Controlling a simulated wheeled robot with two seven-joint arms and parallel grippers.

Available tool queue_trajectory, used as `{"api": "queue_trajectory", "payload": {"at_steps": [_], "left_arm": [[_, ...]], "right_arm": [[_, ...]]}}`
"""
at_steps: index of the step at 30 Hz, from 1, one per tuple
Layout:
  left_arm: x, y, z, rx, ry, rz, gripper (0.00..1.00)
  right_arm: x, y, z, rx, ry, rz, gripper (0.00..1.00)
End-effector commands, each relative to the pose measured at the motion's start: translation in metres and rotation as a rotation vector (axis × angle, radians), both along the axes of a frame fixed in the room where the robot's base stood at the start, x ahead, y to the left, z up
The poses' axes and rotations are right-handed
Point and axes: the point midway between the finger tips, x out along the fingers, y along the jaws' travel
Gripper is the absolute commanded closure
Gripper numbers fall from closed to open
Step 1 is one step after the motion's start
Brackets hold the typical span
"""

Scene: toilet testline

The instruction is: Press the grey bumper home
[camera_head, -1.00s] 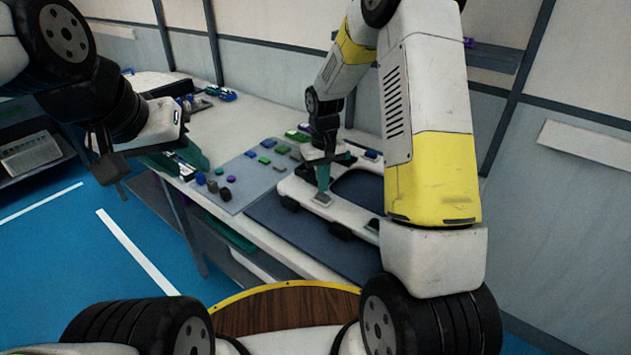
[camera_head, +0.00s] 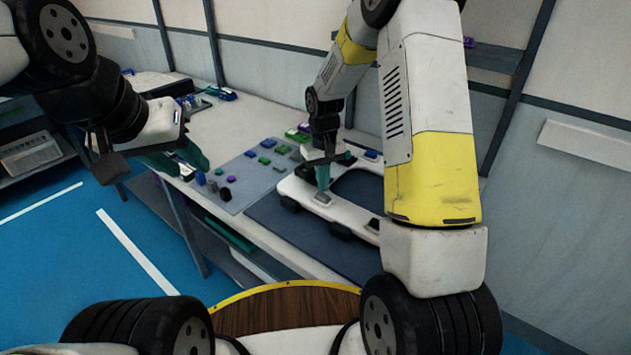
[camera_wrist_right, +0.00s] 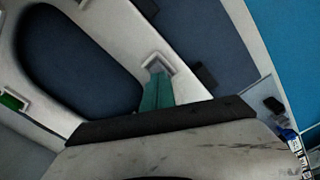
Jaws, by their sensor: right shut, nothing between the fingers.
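The grey bumper (camera_head: 323,199) sits at the near left corner of the white toilet seat (camera_head: 293,186), which lies on a dark mat. In the right wrist view the bumper (camera_wrist_right: 154,62) shows as a light grey block just beyond the teal fingertips. My right gripper (camera_head: 323,187) is shut and empty, pointing down with its tips at the bumper. I cannot tell whether they touch it or whether the bumper sits flush; the fingers hide part of it. My left gripper (camera_head: 180,160) hangs at the left by the table edge, its teal fingers apart.
A grey board (camera_head: 240,180) with several small coloured parts lies left of the seat. Dark blocks (camera_head: 341,231) show along the seat's near edge. The dark mat (camera_head: 275,222) is bare in front. Small items lie at the table's back left.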

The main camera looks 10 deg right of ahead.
Motion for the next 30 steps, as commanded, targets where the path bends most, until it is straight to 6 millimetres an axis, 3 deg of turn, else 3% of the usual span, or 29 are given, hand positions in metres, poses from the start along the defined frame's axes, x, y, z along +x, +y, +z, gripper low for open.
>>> {"api": "queue_trajectory", "payload": {"at_steps": [30], "left_arm": [[0.0,0.0,0.0,0.0,0.0,0.0,0.64]], "right_arm": [[0.0,0.0,-0.016,0.0,0.001,0.0,1.0]]}}
